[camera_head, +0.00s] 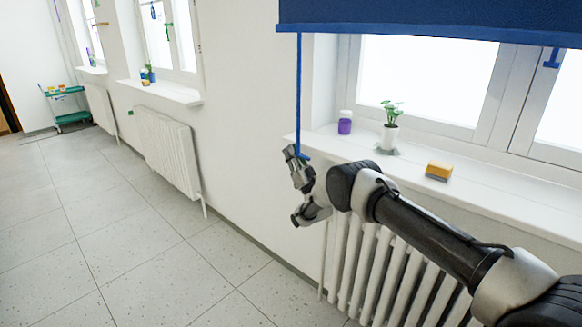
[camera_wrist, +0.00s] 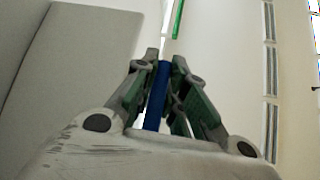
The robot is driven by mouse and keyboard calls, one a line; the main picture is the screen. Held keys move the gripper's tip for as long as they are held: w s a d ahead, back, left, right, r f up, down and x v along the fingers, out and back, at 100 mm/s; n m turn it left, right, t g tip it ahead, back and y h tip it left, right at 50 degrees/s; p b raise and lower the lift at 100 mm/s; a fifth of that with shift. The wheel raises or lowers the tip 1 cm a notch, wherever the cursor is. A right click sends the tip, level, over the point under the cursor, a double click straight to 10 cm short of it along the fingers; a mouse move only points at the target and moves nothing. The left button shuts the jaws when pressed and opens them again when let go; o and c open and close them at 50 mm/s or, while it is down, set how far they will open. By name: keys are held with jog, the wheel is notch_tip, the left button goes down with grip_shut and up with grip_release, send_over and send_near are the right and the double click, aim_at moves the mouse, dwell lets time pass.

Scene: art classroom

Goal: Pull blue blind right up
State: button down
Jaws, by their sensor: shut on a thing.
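The blue blind (camera_head: 425,20) hangs across the top of the nearest window at the right of the head view. Its lower edge is well above the sill. A blue cord (camera_head: 299,95) hangs from the blind's left end down past the left end of the sill. My gripper (camera_head: 293,153) is at the lower end of this cord. In the wrist view the blue cord (camera_wrist: 156,98) lies between the two fingers of my gripper (camera_wrist: 164,62), which is shut on it.
A purple-and-white jar (camera_head: 345,126), a potted plant (camera_head: 391,130) and a yellow sponge-like block (camera_head: 439,171) stand on the white sill (camera_head: 470,187). A radiator (camera_head: 375,265) is below it. The tiled floor at left is clear; a green cart (camera_head: 68,108) stands far back.

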jog(key=shift+r, duration=0.25)
jog(key=c, duration=1.5)
grip_release()
jog(key=shift+o, duration=0.2)
